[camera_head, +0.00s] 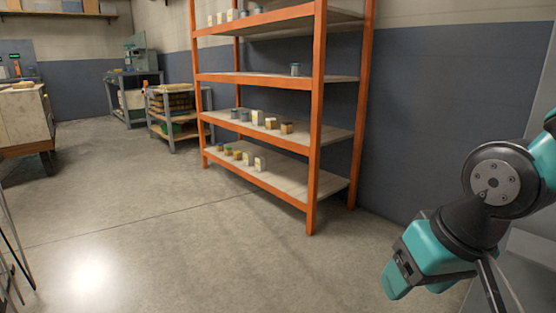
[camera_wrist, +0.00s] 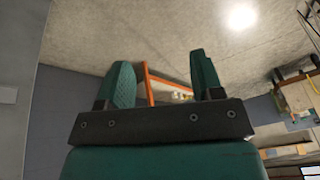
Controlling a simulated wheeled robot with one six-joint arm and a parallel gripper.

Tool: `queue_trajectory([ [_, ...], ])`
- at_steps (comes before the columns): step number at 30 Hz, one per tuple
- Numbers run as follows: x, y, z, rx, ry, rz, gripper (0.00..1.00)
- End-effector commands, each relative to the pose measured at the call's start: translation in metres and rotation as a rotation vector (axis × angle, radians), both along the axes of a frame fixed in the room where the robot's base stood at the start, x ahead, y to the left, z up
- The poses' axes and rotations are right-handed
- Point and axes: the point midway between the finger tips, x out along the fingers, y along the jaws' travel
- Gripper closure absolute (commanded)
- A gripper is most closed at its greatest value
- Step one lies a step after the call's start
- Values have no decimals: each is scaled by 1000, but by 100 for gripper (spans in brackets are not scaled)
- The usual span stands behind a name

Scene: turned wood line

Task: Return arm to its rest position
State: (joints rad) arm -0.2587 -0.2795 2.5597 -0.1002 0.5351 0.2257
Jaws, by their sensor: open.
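My arm is folded at the right side of the head view, with teal and black links. In the wrist view my gripper (camera_wrist: 162,80) has its two teal fingers spread apart, with nothing between them. Past the gap, the floor and part of an orange shelf rack (camera_wrist: 152,84) show at a distance. The fingertips cannot be made out clearly in the head view.
The orange shelf rack (camera_head: 317,130) holds several small cans and boxes and stands left of my arm. A grey workbench (camera_head: 175,140) and a machine (camera_head: 138,55) stand at the back. The concrete floor (camera_head: 150,230) is clear.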

Motion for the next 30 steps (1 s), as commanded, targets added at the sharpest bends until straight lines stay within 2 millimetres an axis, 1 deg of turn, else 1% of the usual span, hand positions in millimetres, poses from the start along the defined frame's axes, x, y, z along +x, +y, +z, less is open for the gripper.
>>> queue_trajectory([
  [1,-15,17,12,29,40,125,40],
  [3,-39,38,22,68,93,315,40],
  [5,-60,52,33,101,129,477,40],
  [6,-75,61,40,121,150,587,40],
  [7,-71,59,56,117,146,565,40],
  [11,-70,59,93,115,144,554,40],
  [14,-70,59,124,116,144,552,40],
  [17,-70,59,159,115,143,551,40],
  [18,-70,59,175,115,143,551,40],
  [20,-70,59,198,115,143,550,40],
  [21,-69,59,214,115,143,550,40],
  [23,-69,59,237,116,142,550,40],
  [24,-69,59,252,116,142,550,40],
  [26,-69,59,274,116,143,549,40],
  [30,-69,59,327,116,143,549,40],
])
